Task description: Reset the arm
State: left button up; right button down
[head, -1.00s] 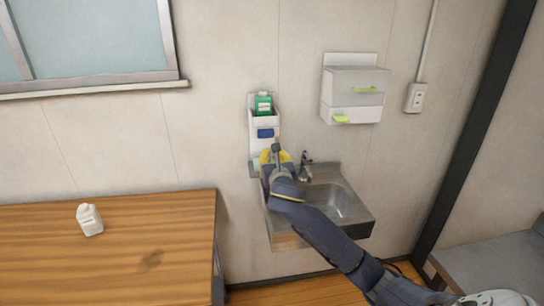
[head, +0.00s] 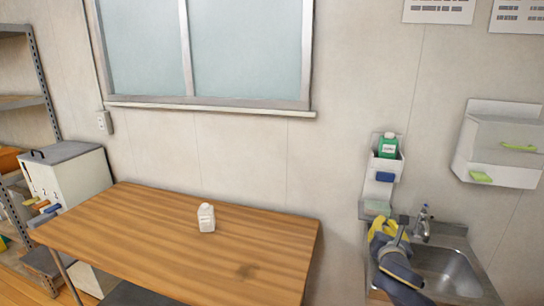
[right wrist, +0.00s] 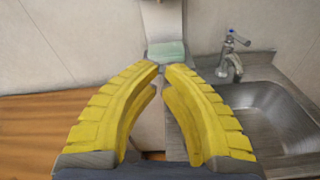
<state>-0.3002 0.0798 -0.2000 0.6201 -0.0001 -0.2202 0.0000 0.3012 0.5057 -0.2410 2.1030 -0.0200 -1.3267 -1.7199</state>
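My right gripper (head: 380,221) shows in the head view at the left edge of the sink, below the wall dispenser. In the right wrist view its yellow ribbed fingers (right wrist: 162,67) curve inward, and their tips nearly meet with a narrow gap. Nothing is held between them. The white dispenser (head: 369,191) holds a green bottle (head: 388,146) and has a blue button patch on its front. A pale green item (right wrist: 166,50) lies at its base, just beyond the fingertips in the wrist view. My left gripper is not in view.
A metal sink (head: 455,275) with a faucet (head: 422,224) is right of the gripper. A wooden table (head: 160,245) with a white bottle (head: 206,217) stands left. A white wall box (head: 490,150) hangs above the sink. A white bin (head: 75,180) and a shelf (head: 42,95) are far left.

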jog(key=s+a+f+m+g+y, duration=0.1)
jog(key=s+a+f+m+g, duration=0.15)
jog(key=s+f+m, duration=0.45)
jog(key=s+a+f+m+g, duration=0.1)
jog(key=s+a+f+m, duration=0.2)
jog(key=s+f, duration=0.7)
jog(key=s+a+f+m+g, duration=0.1)
jog(key=s+f+m+g, duration=0.1)
jog(key=s+f+m, duration=0.6)
jog(key=s+a+f+m+g, duration=0.2)
jog(key=s+m+g, duration=0.15)
jog(key=s, duration=0.95)
jog(key=s+a+f+g+y, duration=0.1)
jog(key=a+f, duration=0.1)
jog(key=f, duration=0.9)
jog(key=s+a+f+g+y, duration=0.1)
jog(key=a+f+y, duration=0.1)
jog(key=f, duration=0.9)
jog(key=s+a+f+y, duration=0.1)
jog(key=a+f, duration=0.1)
jog(key=f, duration=1)
jog(key=s+f+m+g+y, duration=0.1)
jog(key=s+f+m+g, duration=0.2)
jog(key=s+f, duration=1.4)
jog(key=s, duration=0.4)
jog(key=shift+d+f+m, duration=0.3)
jog(key=shift+d+m, duration=0.05)
jog(key=shift+d, duration=0.05)
